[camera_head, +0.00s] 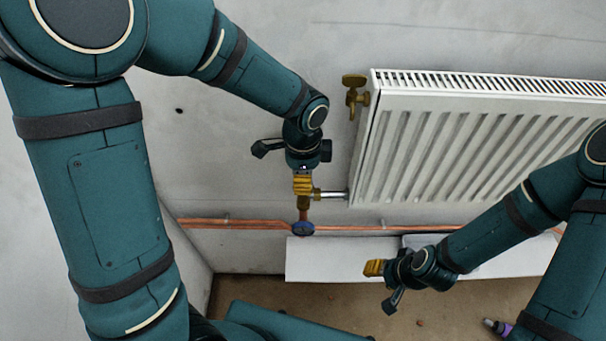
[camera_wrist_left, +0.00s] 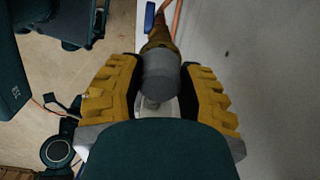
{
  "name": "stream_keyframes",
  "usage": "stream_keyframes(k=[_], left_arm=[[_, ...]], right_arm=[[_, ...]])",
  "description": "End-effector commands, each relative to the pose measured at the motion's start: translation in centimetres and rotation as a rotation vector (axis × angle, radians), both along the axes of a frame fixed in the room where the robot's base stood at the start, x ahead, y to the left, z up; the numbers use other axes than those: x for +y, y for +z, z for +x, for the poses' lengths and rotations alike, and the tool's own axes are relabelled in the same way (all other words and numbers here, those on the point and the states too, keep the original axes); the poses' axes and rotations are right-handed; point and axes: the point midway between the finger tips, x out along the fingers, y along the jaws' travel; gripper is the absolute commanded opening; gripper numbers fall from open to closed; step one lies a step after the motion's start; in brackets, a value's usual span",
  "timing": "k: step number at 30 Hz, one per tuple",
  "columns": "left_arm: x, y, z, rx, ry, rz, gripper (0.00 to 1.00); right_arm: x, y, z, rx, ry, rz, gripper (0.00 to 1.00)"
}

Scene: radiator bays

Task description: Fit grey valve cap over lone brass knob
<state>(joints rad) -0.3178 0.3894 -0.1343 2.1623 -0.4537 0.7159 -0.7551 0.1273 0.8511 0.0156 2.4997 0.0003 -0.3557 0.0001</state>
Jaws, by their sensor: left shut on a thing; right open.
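The grey valve cap (camera_wrist_left: 160,76) is between the yellow fingers of my left gripper (camera_wrist_left: 162,95), which is shut on it. Beyond the cap, a brass valve body (camera_wrist_left: 158,40) lies in line with it. In the head view my left gripper (camera_head: 303,185) is directly above this brass valve (camera_head: 304,203), at the radiator's lower left corner; the fingers hide the cap there. The cap meets the brass in the wrist view, but I cannot tell how far it sits over the knob. My right gripper (camera_head: 374,268) is open and empty, low in front of the white panel.
A white radiator (camera_head: 440,145) hangs on the grey wall, with another brass fitting (camera_head: 354,88) at its upper left. A blue handle (camera_head: 303,229) and copper pipe (camera_head: 250,224) are below the valve. A white panel (camera_head: 340,262) stands low. A purple-handled item (camera_head: 499,327) lies on the floor.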

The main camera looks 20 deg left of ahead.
Motion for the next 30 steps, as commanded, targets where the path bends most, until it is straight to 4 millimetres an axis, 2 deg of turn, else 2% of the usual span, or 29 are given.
stream_keyframes(k=[30], left_arm=[[0.01,-0.70,0.00,0.000,0.000,0.000,0.22]], right_arm=[[0.00,-0.37,0.00,0.000,0.000,0.000,0.47]])
